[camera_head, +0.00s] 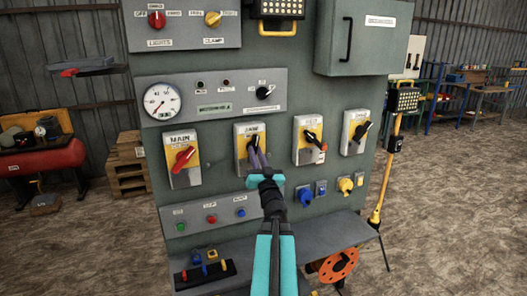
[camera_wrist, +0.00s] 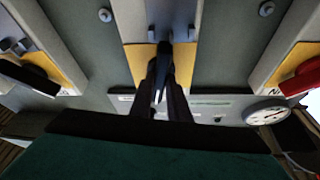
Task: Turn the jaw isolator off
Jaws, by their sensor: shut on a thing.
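The isolator (camera_head: 241,165) that my gripper is at is the second from the left in a row on the grey cabinet, a pale box with a yellow plate and a black handle. I take it as the jaw isolator, but its label is too small to read surely. My gripper (camera_head: 255,151) is shut on the black handle, which it partly hides. In the wrist view the dark fingers close on the handle (camera_wrist: 164,52) in front of the yellow plate. The handle's exact angle is hard to tell.
A red-handled isolator (camera_head: 182,159) is to the left; black-handled isolators (camera_head: 310,137) and (camera_head: 359,132) are to the right. A gauge (camera_head: 161,101) is above left. Push buttons (camera_head: 211,219), blue and yellow sockets (camera_head: 345,185) and a ledge (camera_head: 345,229) are below.

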